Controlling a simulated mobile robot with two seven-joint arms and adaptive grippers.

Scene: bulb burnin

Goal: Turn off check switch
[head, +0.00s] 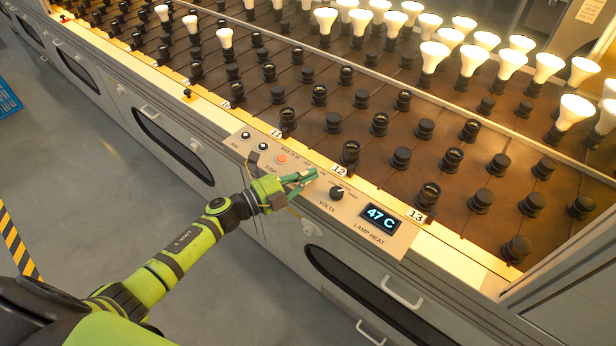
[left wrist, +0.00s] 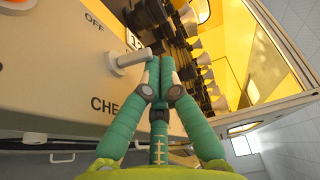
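The check switch (left wrist: 130,60) shows in the left wrist view as a pale toggle lever standing out from the panel. It sits between the word OFF and a partly hidden label starting CHE. In the head view my left gripper (head: 306,176) is over the control panel (head: 310,196), between the orange button and the volts knob, and hides the switch. My right gripper is in neither view.
An orange stop button (head: 282,158) is left of the gripper. A black volts knob (head: 337,192) and a lamp heat display (head: 380,218) reading 47 C are to its right. Behind the panel, a rack (head: 300,75) holds sockets and several lit bulbs.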

